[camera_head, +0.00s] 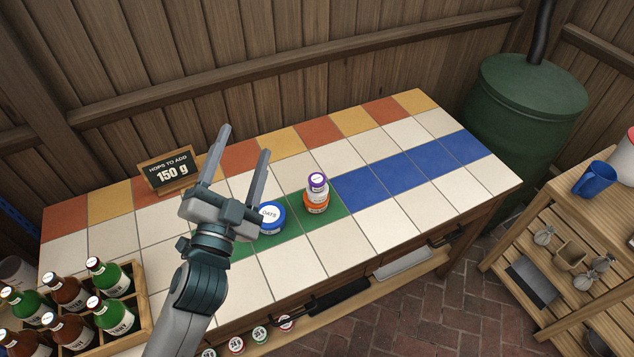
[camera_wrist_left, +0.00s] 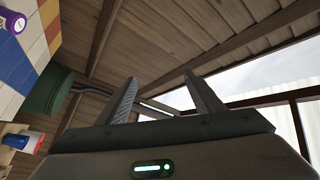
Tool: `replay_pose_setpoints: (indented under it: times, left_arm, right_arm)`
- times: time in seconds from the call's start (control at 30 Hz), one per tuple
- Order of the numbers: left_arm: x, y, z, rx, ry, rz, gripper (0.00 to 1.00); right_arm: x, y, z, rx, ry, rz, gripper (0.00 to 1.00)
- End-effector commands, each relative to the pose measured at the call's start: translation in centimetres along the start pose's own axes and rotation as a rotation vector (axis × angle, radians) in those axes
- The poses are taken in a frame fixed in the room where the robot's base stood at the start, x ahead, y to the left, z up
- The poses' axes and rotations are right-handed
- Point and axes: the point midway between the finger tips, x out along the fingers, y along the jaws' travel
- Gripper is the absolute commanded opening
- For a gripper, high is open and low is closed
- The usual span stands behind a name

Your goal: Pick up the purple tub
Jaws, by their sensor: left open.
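The purple tub (camera_head: 317,182), small with a purple lid and a pale label, stands on top of a larger orange-lidded tub (camera_head: 316,205) on green tiles near the counter's middle. In the left wrist view a purple-lidded tub (camera_wrist_left: 14,21) shows at the upper left corner, partly cut off. My left gripper (camera_head: 245,142) is raised with its fingers pointing up, open and empty, to the left of the stack and apart from it. Its fingers also show in the left wrist view (camera_wrist_left: 159,78), pointing at the roof. My right gripper is not in view.
A blue-lidded tub (camera_head: 271,216) stands just left of the stack, close to my left arm. A bottle crate (camera_head: 140,318) is at the lower left. A sign (camera_head: 167,171) stands behind. The tiled counter right of the stack (camera_head: 425,165) is clear.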

Motion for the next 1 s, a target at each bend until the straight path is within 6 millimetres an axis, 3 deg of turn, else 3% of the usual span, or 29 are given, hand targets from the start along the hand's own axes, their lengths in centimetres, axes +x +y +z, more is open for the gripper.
replay_pose_setpoints:
  times: [0.03,0.1,0.2,0.3,0.5,0.8,0.9,1.0]
  left_arm:
    - [-1.6,1.0,3.5,-0.073,-0.132,0.035,0.61]
    - [-4.4,2.6,8.0,-0.170,-0.313,0.088,0.61]
    - [-9.4,5.3,13.2,-0.294,-0.559,0.165,0.61]
    - [-14.2,7.5,16.4,-0.386,-0.749,0.232,0.61]
    - [-21.9,10.6,19.3,-0.501,-1.009,0.332,0.61]
    - [-32.1,14.4,21.0,-0.621,-1.311,0.464,0.61]
    - [-35.2,16.3,21.9,-0.653,-1.400,0.507,0.61]
    - [-36.5,18.2,23.2,-0.670,-1.438,0.527,0.61]
  right_arm:
    - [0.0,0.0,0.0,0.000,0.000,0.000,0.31]
    - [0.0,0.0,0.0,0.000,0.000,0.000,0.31]
    - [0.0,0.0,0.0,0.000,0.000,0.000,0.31]
    - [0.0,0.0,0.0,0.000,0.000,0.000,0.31]
    - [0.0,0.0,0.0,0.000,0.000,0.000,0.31]
    - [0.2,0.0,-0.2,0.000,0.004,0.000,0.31]
    - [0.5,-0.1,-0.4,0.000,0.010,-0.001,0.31]
    - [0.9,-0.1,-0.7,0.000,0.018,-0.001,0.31]
